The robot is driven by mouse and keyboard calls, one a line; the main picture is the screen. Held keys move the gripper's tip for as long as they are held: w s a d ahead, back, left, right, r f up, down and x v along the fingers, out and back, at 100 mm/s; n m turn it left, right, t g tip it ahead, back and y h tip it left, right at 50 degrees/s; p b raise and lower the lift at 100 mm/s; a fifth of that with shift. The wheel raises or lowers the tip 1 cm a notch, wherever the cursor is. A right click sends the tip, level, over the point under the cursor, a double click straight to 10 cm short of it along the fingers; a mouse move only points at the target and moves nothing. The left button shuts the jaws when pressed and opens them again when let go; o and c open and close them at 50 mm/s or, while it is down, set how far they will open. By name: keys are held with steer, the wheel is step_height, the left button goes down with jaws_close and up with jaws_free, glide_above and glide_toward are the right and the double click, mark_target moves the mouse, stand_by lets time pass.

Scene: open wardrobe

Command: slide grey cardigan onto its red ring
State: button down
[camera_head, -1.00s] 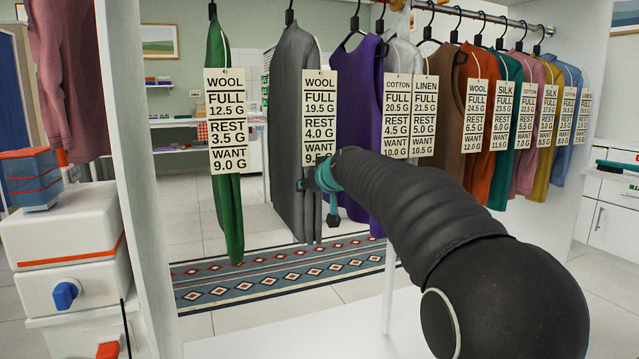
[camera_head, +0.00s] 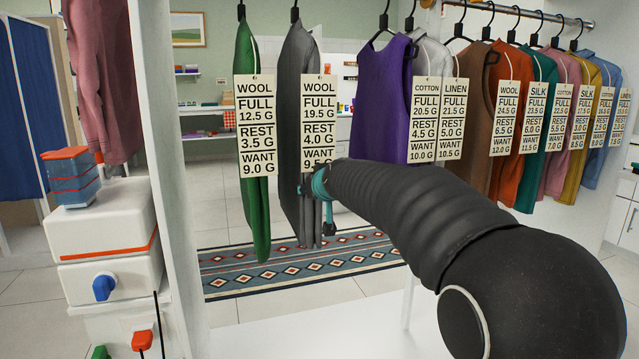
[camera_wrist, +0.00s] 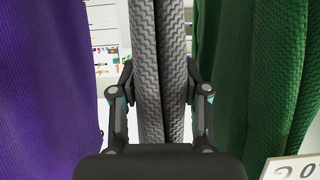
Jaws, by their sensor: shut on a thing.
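The grey cardigan (camera_head: 297,110) hangs between a green garment on its left and a purple one on its right. A tag reading WOOL, FULL 19.5 G (camera_head: 319,118) hangs at its front. My gripper (camera_head: 312,190) is at the cardigan's front edge, below the tag. In the wrist view my gripper (camera_wrist: 160,92) has a finger on each side of the grey knit (camera_wrist: 158,60) and is shut on it. The top of the cardigan's hanger and the rail above it are out of view. I cannot make out a red ring.
The green garment (camera_head: 248,190) hangs close on the left, with a gap to the purple top (camera_head: 385,100) on the right. Several tagged garments, such as the orange one (camera_head: 518,125), follow. A white upright panel (camera_head: 165,150) stands left. A patterned rug (camera_head: 300,268) lies behind.

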steer(key=shift+s+a+r+p, duration=0.15)
steer(key=shift+s+a+p, duration=0.15)
steer(key=shift+a+p, duration=0.5)
steer(key=shift+c, duration=2.4)
jaws_free()
steer(key=shift+d, duration=0.1)
steer(key=v, duration=1.1)
steer(key=shift+s, duration=0.45)
